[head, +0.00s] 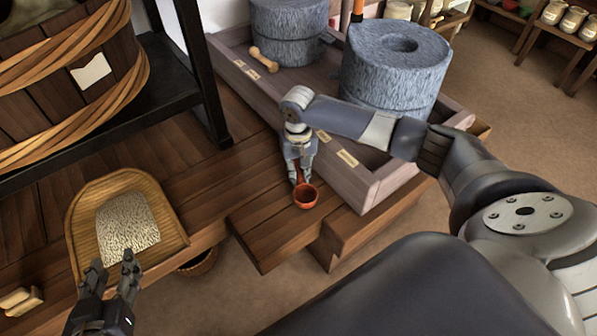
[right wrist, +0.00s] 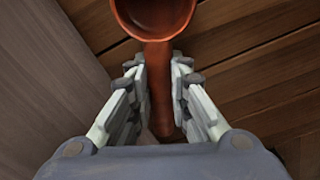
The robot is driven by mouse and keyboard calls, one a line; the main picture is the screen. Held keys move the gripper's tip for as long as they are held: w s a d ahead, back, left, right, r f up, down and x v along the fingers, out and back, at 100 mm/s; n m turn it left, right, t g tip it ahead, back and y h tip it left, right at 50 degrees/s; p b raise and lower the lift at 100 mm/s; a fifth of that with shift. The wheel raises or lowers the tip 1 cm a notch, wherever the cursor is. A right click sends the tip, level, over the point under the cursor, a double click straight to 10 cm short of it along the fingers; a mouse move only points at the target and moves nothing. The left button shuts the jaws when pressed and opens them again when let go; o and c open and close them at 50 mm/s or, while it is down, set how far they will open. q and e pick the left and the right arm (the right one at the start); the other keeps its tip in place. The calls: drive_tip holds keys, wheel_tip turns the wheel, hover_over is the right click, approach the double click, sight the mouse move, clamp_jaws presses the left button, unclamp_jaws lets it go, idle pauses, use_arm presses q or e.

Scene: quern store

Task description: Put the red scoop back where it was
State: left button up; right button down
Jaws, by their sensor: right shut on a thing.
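The red scoop (head: 306,197) has a round bowl and a short handle. In the right wrist view the scoop's handle (right wrist: 159,85) lies between the two fingers (right wrist: 159,100), with the bowl at the top of the picture. I cannot tell whether the scoop touches the bench boards. My left gripper (head: 112,275) is at the lower left, fingers apart and empty, near the front edge of the woven grain tray (head: 85,215).
Pale grain (head: 128,226) lies in the woven tray. Quern stones (head: 395,62) stand in a wooden trough (head: 375,183) with small labels on its rim. A wooden pestle-like tool (head: 263,59) lies there. A large tub (head: 60,90) stands left. The bench (head: 265,230) has bare boards around the scoop.

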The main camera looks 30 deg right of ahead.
drive_tip(key=shift+f, duration=0.6)
idle(0.4)
drive_tip(key=c, duration=1.4)
unclamp_jaws()
